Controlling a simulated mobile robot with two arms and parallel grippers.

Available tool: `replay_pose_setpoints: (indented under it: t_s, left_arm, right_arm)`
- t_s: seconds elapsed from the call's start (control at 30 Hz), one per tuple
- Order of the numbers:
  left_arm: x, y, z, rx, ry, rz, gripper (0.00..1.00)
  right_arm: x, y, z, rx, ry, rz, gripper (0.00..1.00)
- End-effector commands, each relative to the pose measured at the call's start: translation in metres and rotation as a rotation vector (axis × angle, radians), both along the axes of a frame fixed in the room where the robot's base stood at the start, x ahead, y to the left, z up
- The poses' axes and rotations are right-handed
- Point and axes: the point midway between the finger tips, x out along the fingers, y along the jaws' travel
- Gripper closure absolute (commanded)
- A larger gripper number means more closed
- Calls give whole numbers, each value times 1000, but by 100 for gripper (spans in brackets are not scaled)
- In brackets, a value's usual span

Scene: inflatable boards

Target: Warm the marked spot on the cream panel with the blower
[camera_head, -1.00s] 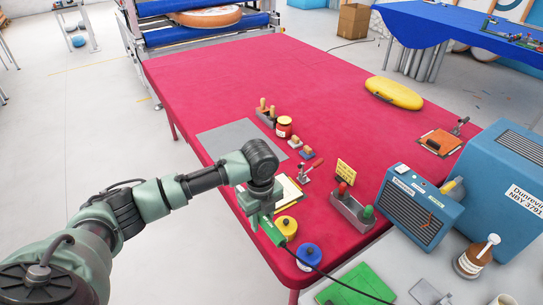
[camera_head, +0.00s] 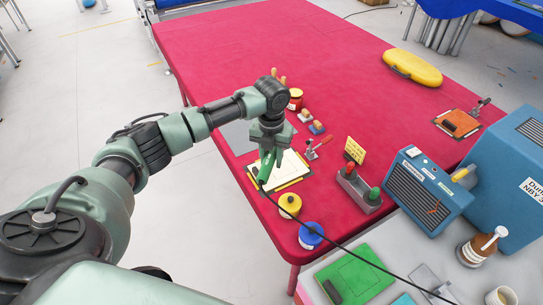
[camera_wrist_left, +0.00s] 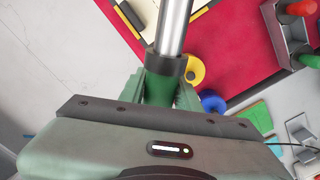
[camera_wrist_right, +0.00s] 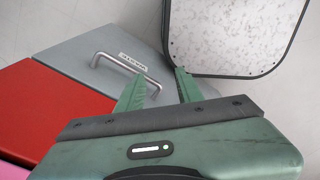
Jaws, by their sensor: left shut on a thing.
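My left gripper (camera_head: 268,150) is shut on the green blower (camera_head: 265,170), whose cord trails off to the lower right. The blower is over or beside the left part of the cream panel (camera_head: 288,172), which lies in a dark frame on the red table. In the left wrist view the blower's silver nozzle (camera_wrist_left: 173,28) points away from the gripper, with part of the panel (camera_wrist_left: 146,10) beside it. I cannot make out the marked spot or whether the nozzle touches the panel. My right gripper (camera_wrist_right: 158,86) is open and empty, away from the table.
A yellow spool (camera_head: 290,204) and a blue spool (camera_head: 310,235) stand at the table's near edge. A grey holder (camera_head: 355,192) with red and green handles stands right of the panel. A blue heater box (camera_head: 424,192) is further right.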

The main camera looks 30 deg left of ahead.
Motion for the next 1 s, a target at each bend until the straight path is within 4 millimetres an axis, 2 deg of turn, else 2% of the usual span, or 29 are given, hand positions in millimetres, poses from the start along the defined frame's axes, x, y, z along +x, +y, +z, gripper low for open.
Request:
replay_pose_setpoints:
  t_s: [0.03,0.5,0.7,1.0]
  left_arm:
    - [1,0,-15,0,-2,0,100]
    - [1,0,-81,0,-3,1,100]
    - [1,0,-91,0,-3,2,100]
    - [0,0,-90,0,-3,1,100]
  right_arm:
    - [1,0,-15,0,-1,0,64]
    - [6,-4,-81,-5,-7,1,64]
    - [6,-6,-90,-6,-9,0,64]
    - [7,-6,-89,-6,-10,0,64]
